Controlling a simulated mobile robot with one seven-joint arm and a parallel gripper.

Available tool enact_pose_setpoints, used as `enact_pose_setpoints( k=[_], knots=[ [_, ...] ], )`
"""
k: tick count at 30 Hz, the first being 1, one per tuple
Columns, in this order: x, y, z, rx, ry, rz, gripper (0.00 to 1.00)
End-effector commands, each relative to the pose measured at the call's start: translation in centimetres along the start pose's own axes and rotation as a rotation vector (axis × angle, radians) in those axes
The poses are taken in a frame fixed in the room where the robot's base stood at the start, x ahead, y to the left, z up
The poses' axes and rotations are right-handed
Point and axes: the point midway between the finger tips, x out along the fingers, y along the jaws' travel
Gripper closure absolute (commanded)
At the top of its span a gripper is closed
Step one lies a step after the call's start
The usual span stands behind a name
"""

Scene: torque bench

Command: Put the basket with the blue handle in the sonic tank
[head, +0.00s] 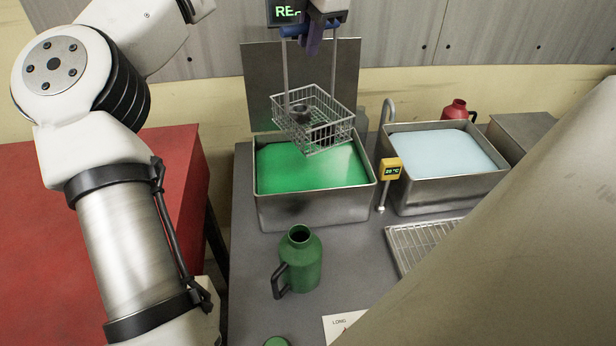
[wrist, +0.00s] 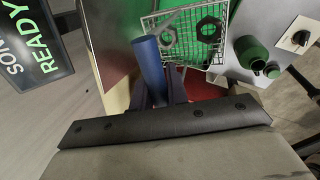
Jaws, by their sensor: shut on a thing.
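The wire basket (head: 318,122) hangs from two tall rods under a blue handle (head: 297,30). My gripper (head: 315,35) is shut on the blue handle, which shows as a blue bar in the wrist view (wrist: 149,62). The basket is over a steel tank (head: 312,210) of green liquid; its floor looks above or near the surface, and I cannot tell if it touches.
A second steel tank (head: 450,195) holds pale blue liquid, with a yellow thermometer (head: 391,170) beside it. A green jug (head: 300,262) stands in front of the green tank. A red jug (head: 456,110) and a wire rack (head: 420,243) are at the right. An upright panel (head: 262,80) stands behind.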

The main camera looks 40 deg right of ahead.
Motion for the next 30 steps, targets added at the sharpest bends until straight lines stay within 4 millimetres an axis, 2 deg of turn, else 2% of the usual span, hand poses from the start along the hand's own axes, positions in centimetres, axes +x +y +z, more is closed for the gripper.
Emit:
enact_pose_setpoints(
  k=[5,21,25,30],
  knots=[
    [1.1,-0.4,0.0,0.001,0.000,0.000,1.00],
    [12.8,-4.0,0.0,0.001,-0.002,-0.001,1.00],
    [14.3,-4.4,-0.1,0.001,-0.001,0.000,1.00],
    [15.2,-4.6,0.0,-0.001,-0.002,0.002,1.00]
  ],
)
